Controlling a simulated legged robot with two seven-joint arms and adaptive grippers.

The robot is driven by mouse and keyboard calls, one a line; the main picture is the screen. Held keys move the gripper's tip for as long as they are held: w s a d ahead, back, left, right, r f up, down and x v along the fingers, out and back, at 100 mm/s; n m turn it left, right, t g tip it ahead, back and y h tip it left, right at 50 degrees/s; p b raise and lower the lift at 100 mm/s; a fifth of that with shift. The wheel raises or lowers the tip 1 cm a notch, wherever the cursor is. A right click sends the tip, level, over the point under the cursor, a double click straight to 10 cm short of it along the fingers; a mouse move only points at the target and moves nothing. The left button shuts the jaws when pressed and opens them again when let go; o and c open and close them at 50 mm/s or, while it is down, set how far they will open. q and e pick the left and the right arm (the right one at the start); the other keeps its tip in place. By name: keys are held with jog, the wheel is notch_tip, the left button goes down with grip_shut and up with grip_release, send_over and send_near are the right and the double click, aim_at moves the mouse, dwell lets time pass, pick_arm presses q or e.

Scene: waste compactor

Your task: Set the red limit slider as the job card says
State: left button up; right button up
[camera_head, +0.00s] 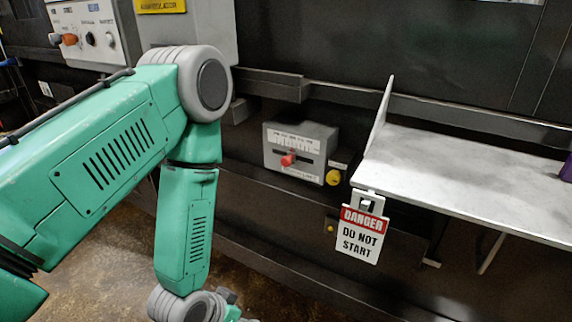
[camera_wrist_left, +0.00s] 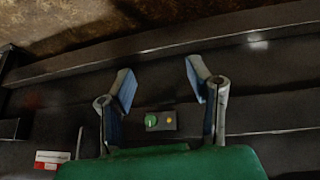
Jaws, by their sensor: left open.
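The red limit slider (camera_head: 288,160) is a red knob on a horizontal slot in a grey box (camera_head: 301,172) with a white scale above it, on the dark machine front. The knob stands near the middle of the slot. No job card can be made out. My left arm comes in from the left in the head view and bends down; its gripper is mostly below the picture, well below the slider box. In the left wrist view my left gripper (camera_wrist_left: 160,92) is open and empty, its fingers apart. The slider does not show there. My right gripper is not in view.
A grey shelf (camera_head: 470,170) juts out at right, with a hanging DANGER DO NOT START tag (camera_head: 362,234) below its corner. A yellow knob (camera_head: 333,177) sits beside the slider box. The left wrist view shows a small panel with a green button (camera_wrist_left: 151,120).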

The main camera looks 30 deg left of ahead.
pick_arm(q)
jog(key=w+a+r+t, duration=0.3)
jog(key=w+r+t, duration=0.4)
jog(key=w+r, duration=0.45)
jog(key=t, duration=0.5)
send_near(284, 163)
jog(key=shift+n+y, duration=0.4)
jog(key=w, duration=0.3)
jog(key=w+b, duration=0.1)
jog(key=w, duration=0.5)
jog(key=shift+d+b, duration=0.35)
jog(key=shift+b, duration=0.05)
jog(key=shift+w+d, duration=0.1)
jog(key=shift+w, duration=0.2)
